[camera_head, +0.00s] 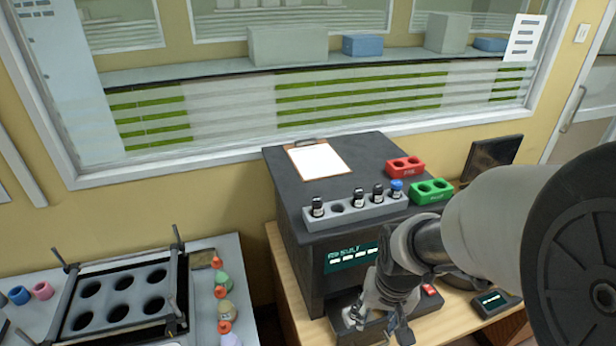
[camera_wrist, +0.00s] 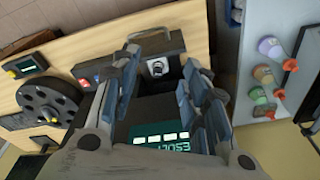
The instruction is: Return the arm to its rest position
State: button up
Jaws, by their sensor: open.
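My arm reaches in from the right in the head view, with my gripper (camera_head: 378,322) low in front of the black analyzer (camera_head: 290,210). In the wrist view my gripper (camera_wrist: 165,75) is open, its two fingers spread apart. Between the fingers I see the analyzer's base with a small light-coloured, square-framed part (camera_wrist: 158,67) on it. The analyzer's lit screen (camera_wrist: 165,138) is just below, close to the fingers. Nothing shows gripped between the fingers. The arm hides part of the analyzer's right side in the head view.
A grey vial rack (camera_head: 355,211) with several vials and one empty hole sits on the analyzer, near a clipboard (camera_head: 318,160), a red block (camera_head: 405,167) and a green block (camera_head: 431,191). A monitor (camera_head: 490,157) stands right. A holed rack (camera_head: 120,312) and coloured flasks stand left.

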jog(key=s+r+n+t, duration=0.2)
jog(key=s+r, duration=1.2)
jog(key=r, duration=0.1)
jog(key=shift+t, duration=0.4)
jog(key=shift+c, duration=0.5)
